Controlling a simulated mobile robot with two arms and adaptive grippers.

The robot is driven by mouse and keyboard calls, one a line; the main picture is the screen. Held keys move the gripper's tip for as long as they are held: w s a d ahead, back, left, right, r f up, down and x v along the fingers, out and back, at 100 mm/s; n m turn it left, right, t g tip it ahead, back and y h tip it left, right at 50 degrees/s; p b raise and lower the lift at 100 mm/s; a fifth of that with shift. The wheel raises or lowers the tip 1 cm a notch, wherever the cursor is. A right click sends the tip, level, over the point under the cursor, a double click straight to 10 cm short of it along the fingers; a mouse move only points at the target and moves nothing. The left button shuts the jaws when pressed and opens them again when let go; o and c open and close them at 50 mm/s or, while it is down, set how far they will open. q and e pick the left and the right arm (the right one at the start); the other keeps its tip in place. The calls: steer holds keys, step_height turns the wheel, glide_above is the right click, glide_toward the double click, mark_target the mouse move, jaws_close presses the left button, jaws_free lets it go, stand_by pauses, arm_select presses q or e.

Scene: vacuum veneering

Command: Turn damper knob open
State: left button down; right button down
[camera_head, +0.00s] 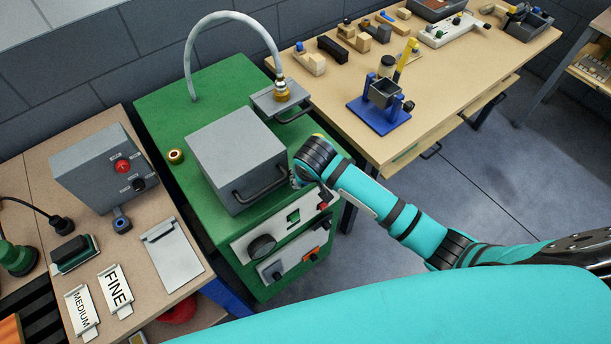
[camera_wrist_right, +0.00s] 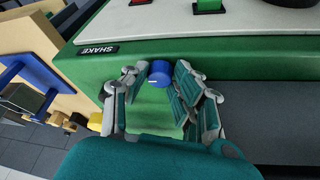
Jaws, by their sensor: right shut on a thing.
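A small blue knob (camera_wrist_right: 160,73) with a light mark on its face sits by the green cabinet wall in the right wrist view, below a dark label. My right gripper (camera_wrist_right: 157,83) is shut on this knob, with finger pads on both sides of it. In the head view my right arm reaches in from the right to the green cabinet (camera_head: 160,105). My wrist hides the fingers and the blue knob there. My left gripper is not in view.
A grey box with a dark handle (camera_head: 235,150) stands on the cabinet, close to my right wrist. The cabinet front has a black round knob (camera_head: 262,247) and switches. A wooden bench (camera_head: 440,105) with a blue fixture (camera_head: 380,112) is at the right. Open floor lies beyond my arm.

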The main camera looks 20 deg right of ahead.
steer(key=shift+w+r, duration=0.1)
steer(key=shift+w, duration=0.05)
steer(key=c, duration=1.1)
jaws_free()
steer(key=shift+o, duration=0.2)
steer(key=v, duration=0.8)
